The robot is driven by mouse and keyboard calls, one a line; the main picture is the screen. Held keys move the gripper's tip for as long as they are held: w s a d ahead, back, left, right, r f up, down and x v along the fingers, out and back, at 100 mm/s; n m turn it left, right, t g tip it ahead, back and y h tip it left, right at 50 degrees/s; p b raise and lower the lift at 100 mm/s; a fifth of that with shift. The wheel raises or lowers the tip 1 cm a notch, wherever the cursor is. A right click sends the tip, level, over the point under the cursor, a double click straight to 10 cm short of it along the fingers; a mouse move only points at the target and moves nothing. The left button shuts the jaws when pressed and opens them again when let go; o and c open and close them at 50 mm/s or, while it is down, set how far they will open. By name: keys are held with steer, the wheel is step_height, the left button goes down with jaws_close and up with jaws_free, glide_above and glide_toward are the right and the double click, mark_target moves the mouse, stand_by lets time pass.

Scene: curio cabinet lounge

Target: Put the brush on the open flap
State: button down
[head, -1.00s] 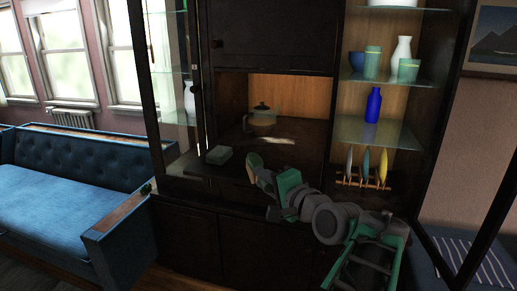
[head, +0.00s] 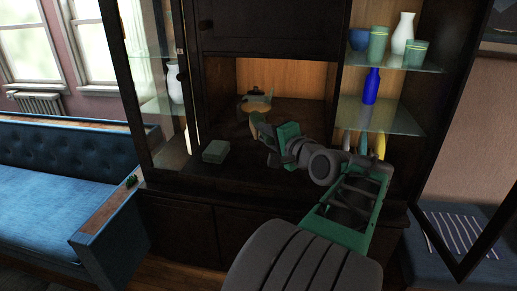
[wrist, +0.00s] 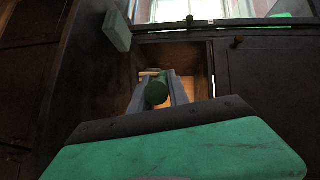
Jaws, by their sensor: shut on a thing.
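My gripper (head: 262,128) is in front of the cabinet's open middle compartment, above the dark open flap (head: 240,172). In the wrist view its fingers (wrist: 158,97) are closed around a dark green, round-ended thing (wrist: 156,92), which looks like the end of the brush. A pale crosswise part shows just beyond it. In the head view the brush cannot be told clearly from the fingertips. The held thing appears to be above the flap, but the gap is hard to judge.
A green box (head: 215,151) lies on the flap left of my gripper. A teapot (head: 257,101) stands inside the compartment behind it. Glass shelves with vases and cups (head: 405,33) are at the right. An open glass door (head: 470,215) stands at the far right.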

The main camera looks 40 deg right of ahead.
steer(key=w+d+f, duration=0.2)
steer(key=w+d+f+p, duration=0.1)
steer(key=w+d+f, duration=0.1)
steer(key=w+f, duration=0.1)
steer(key=w+d+f, duration=0.1)
steer(key=w+f, duration=0.1)
steer(key=shift+w+d+f, duration=0.25)
steer(key=shift+d+f, duration=0.1)
steer(key=shift+d, duration=0.05)
step_height(320, 180, down, 3)
steer(key=shift+r+p, duration=0.2)
steer(key=shift+p, duration=0.35)
steer(key=shift+f, duration=0.45)
steer(key=c, duration=1.3)
jaws_free()
steer(key=shift+o, duration=0.2)
steer(key=shift+r, duration=0.1)
steer(key=b+v, duration=0.2)
steer(key=v, duration=1)
